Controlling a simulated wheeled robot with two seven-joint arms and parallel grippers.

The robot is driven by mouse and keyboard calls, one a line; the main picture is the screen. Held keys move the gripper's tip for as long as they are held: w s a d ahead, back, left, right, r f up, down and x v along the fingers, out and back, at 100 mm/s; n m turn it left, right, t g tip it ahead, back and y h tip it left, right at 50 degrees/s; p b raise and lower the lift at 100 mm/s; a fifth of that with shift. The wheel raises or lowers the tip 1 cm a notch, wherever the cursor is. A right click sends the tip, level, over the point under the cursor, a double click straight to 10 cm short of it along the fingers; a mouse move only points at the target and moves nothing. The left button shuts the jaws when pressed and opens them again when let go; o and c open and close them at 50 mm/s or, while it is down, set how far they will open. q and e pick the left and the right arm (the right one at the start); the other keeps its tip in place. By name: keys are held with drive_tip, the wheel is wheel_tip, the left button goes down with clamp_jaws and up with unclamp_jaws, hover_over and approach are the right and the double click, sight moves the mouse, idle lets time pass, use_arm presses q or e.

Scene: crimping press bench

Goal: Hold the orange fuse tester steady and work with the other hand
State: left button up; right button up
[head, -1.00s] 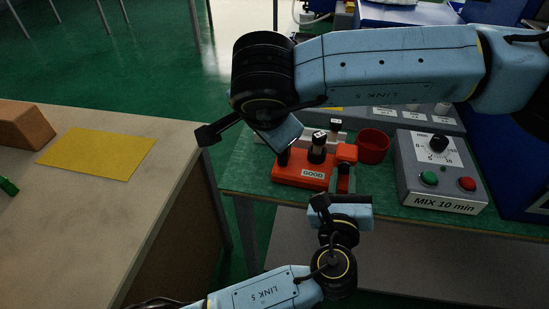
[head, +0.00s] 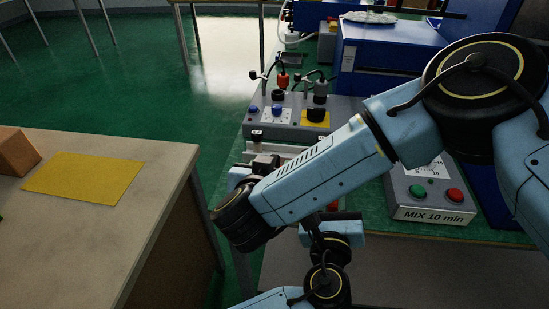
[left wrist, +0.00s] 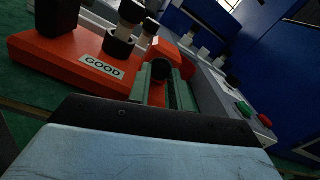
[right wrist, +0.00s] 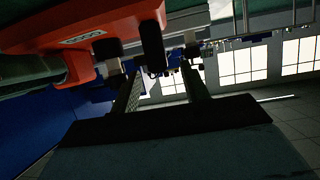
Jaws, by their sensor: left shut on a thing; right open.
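The orange fuse tester (left wrist: 65,55), with a GOOD label and black-and-white posts, fills the upper left of the left wrist view. My left gripper (left wrist: 162,82) is shut on its right end, with a dark round part between the fingers. In the head view my right arm hides most of the tester. The tester also shows upside down in the right wrist view (right wrist: 100,32). There my right gripper (right wrist: 162,72) is open close to it, and a black post (right wrist: 152,45) appears between the fingers. I cannot tell if they touch it.
The grey MIX 10 min box (head: 433,200) stands right of the tester on the green bench. A grey panel with cables and plugs (head: 340,105) is behind it, with a blue machine (head: 385,70). A yellow sheet (head: 85,177) and brown block (head: 15,152) lie on the left table.

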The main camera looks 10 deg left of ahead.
sight(276, 155)
drive_tip(key=shift+x, duration=2.6)
drive_tip(key=shift+d, duration=0.1)
clamp_jaws()
use_arm(q)
drive_tip(key=o, duration=0.7)
drive_tip(key=shift+c, duration=0.2)
